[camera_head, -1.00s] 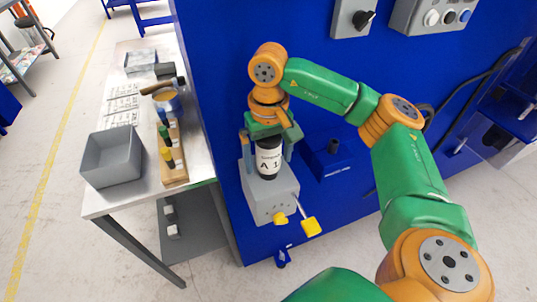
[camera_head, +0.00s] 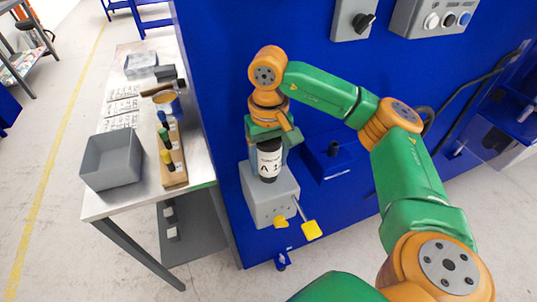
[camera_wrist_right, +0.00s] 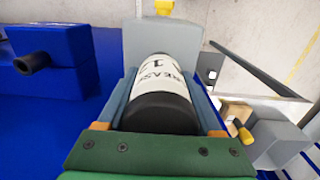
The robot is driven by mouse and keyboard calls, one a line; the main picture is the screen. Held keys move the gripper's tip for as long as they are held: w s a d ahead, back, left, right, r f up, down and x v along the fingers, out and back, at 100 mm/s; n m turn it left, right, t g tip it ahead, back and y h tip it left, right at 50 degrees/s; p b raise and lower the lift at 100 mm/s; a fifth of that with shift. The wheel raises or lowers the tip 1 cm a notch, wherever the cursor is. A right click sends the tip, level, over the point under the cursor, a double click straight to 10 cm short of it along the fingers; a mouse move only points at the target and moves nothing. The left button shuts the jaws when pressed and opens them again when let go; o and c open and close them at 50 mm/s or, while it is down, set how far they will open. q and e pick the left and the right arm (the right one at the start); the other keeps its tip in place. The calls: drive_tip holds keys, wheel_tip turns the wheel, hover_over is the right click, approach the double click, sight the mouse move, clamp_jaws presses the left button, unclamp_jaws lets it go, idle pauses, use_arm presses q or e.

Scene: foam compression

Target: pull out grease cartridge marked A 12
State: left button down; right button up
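The grease cartridge (camera_head: 269,160) is a black cylinder with a white label; the head view shows "A 1" and the wrist view (camera_wrist_right: 167,75) shows "GREASE" and part of "A 12". It stands upright at the top of a grey box (camera_head: 270,201) on the blue wall; how deep it sits is hidden. My right gripper (camera_head: 269,158) comes from above with one blue-grey finger on each side of the cartridge. In the right wrist view the fingers (camera_wrist_right: 164,100) lie against its sides, shut on it. My left gripper is out of view.
A yellow-ended lever (camera_head: 311,230) and a yellow knob (camera_head: 281,221) stick out of the grey box's front. A blue block (camera_head: 331,160) with a black peg is at its right. The table (camera_head: 112,206) at the left carries a grey bin (camera_head: 111,160) and a wooden rack (camera_head: 173,172) of cartridges.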

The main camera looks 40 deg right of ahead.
clamp_jaws()
drive_tip(key=shift+r+p, duration=2.55)
drive_tip(key=shift+r, duration=0.45)
